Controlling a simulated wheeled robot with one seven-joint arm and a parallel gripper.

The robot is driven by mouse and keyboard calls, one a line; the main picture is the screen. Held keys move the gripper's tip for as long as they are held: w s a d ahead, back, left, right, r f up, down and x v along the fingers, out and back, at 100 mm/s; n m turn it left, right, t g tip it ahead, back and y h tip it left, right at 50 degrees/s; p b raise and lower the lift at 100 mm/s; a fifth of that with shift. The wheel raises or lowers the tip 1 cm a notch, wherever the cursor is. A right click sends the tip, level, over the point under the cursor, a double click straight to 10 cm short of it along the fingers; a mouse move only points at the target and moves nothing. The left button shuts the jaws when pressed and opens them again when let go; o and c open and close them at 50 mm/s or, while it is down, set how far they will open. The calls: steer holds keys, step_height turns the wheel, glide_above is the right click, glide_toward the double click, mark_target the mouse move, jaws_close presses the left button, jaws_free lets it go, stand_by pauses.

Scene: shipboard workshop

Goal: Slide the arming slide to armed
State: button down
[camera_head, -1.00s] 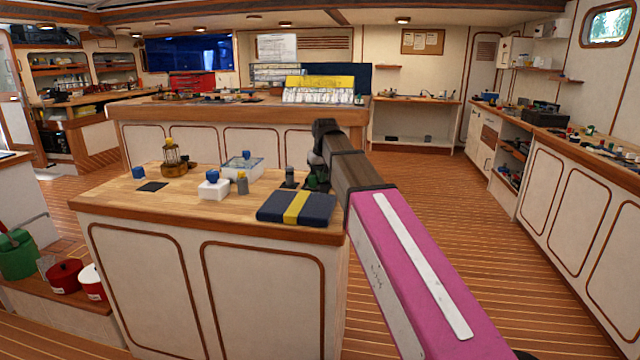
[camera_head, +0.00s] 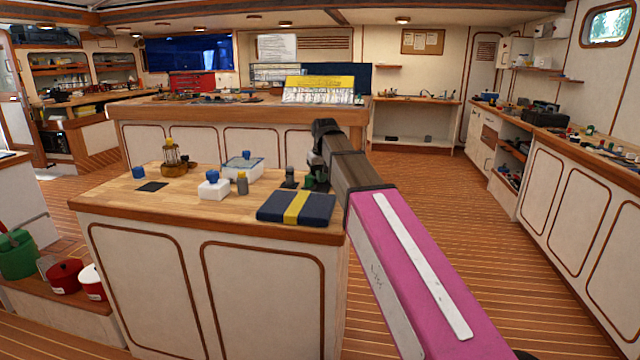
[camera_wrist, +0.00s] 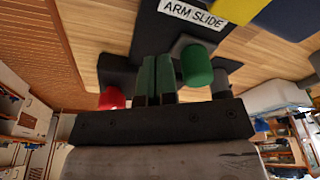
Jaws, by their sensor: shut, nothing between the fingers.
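The arming slide shows in the wrist view as a dark base with a white "ARM SLIDE" label (camera_wrist: 193,13). A green cylinder (camera_wrist: 196,66) stands just right of my fingers, and a red piece (camera_wrist: 111,98) shows to their left, partly hidden by the gripper body. My gripper (camera_wrist: 157,60) is shut and empty, its two fingers side by side over the dark base. I cannot tell whether they touch the slide. In the head view my gripper (camera_head: 319,178) is at the counter's back right corner and hides most of the slide.
The floor to the right is clear.

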steer(key=shift+d+r, duration=0.1)
steer(key=shift+r, duration=0.05)
steer(key=w+v, duration=0.1)
steer(key=v, duration=0.5)
steer(key=shift+a+r, duration=0.2)
steer(key=shift+r, duration=0.2)
stand_by(0.4)
